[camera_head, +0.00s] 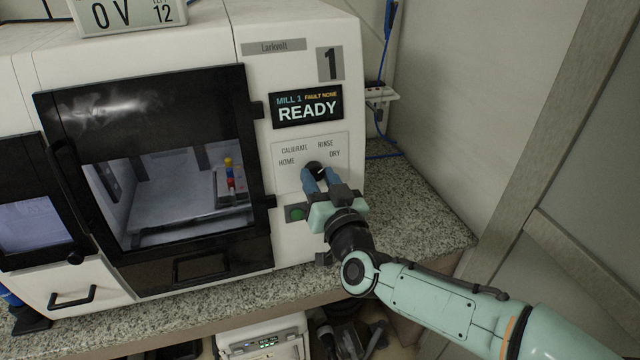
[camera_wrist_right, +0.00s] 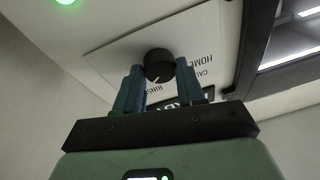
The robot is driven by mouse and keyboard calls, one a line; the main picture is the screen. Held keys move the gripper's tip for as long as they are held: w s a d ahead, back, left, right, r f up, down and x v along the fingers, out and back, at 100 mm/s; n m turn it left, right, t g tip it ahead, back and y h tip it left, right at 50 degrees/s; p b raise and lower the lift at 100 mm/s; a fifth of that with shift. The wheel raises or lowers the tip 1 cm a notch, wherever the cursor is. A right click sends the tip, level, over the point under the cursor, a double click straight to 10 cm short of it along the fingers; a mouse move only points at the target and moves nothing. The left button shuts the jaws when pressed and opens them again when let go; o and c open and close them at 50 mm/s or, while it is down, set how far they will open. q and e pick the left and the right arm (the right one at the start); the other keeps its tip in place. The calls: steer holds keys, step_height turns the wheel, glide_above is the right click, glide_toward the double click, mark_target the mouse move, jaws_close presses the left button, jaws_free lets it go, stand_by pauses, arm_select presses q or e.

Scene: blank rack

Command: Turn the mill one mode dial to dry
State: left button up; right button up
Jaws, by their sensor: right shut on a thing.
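The mode dial (camera_head: 316,167) is a small black round knob on a white panel (camera_head: 338,178) of mill one, below the labels HOME, CALIBRATE, RINSE and DRY. My right gripper (camera_head: 314,174) reaches it from below, its blue fingers shut on the knob from both sides. In the right wrist view the dial (camera_wrist_right: 158,64) sits between the fingertips of my right gripper (camera_wrist_right: 159,72), with the panel upside down. A light mark on the knob's edge there points roughly toward RINSE. DRY is hidden in that view. My left gripper is not in view.
A screen (camera_head: 307,107) above the dial reads MILL 1, FAULT NONE, READY. A green button (camera_head: 296,213) sits just below left of the panel. The mill's black-framed window door (camera_head: 165,255) is to the left. Speckled counter (camera_head: 425,215) is clear to the right.

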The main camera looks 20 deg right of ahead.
steer(key=shift+f+m, duration=0.1)
steer(key=shift+m, duration=0.6)
steer(key=o, duration=1)
steer(key=shift+o, duration=0.2)
steer(key=shift+s, duration=0.15)
steer(key=s, duration=1.3)
steer(key=shift+d+f, duration=0.35)
steer(key=shift+f, duration=0.05)
